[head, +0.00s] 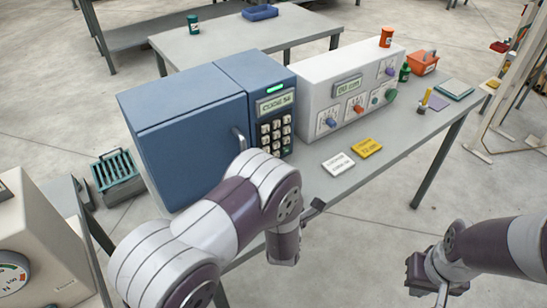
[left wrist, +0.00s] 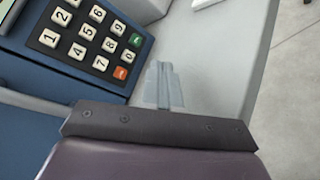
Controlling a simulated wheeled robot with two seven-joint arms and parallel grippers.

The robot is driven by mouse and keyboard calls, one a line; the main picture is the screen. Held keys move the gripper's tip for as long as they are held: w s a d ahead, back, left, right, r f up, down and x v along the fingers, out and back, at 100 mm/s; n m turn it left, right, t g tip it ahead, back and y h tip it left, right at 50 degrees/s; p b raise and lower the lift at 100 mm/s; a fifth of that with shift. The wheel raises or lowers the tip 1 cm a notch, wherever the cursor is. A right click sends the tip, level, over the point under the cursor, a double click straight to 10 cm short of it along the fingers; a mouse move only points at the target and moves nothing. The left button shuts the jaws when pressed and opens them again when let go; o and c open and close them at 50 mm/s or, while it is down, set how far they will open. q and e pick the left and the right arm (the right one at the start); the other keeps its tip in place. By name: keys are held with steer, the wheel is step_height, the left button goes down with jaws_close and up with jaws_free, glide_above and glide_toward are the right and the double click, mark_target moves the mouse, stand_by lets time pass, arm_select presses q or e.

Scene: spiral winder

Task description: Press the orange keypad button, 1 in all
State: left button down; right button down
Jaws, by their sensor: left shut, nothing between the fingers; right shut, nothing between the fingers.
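In the head view the keypad (head: 275,132) is on the front of the blue cabinet, under a small display (head: 276,103); I cannot make out the orange button there. My left gripper (left wrist: 166,88) is shut and empty, its fingertips to the right of the orange button and apart from it. My right gripper (head: 430,282) is shut and empty at the lower right, far from the keypad.
The blue cabinet door (head: 190,145) has a handle (head: 240,140) left of the keypad. A white panel (head: 345,90) with knobs stands to the right. A white card (head: 338,164) and a yellow card (head: 367,148) lie on the table (head: 400,135) before it.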

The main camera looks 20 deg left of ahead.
arm_select(q)
steer(key=shift+w+a, duration=0.25)
steer(key=shift+w, duration=0.05)
steer(key=w+a, duration=0.2)
steer(key=w+a+b, duration=0.1)
steer(key=w+a, duration=0.1)
steer(key=a, duration=0.1)
steer(key=shift+a+f, duration=0.15)
steer(key=shift+w+a, duration=0.5)
steer(key=shift+a, duration=0.1)
steer(key=shift+a+b, duration=0.1)
steer(key=shift+b, duration=0.2)
stand_by(1.2)
steer(key=shift+w+a, duration=0.1)
steer(key=shift+w, duration=0.05)
steer(key=shift+w+a, duration=0.1)
steer(key=shift+a, duration=0.05)
steer(key=shift+w+a+b, duration=0.25)
steer(key=shift+a+b, duration=0.05)
stand_by(0.7)
stand_by(0.3)
steer(key=shift+s+d, duration=0.55)
steer(key=shift+d, duration=0.1)
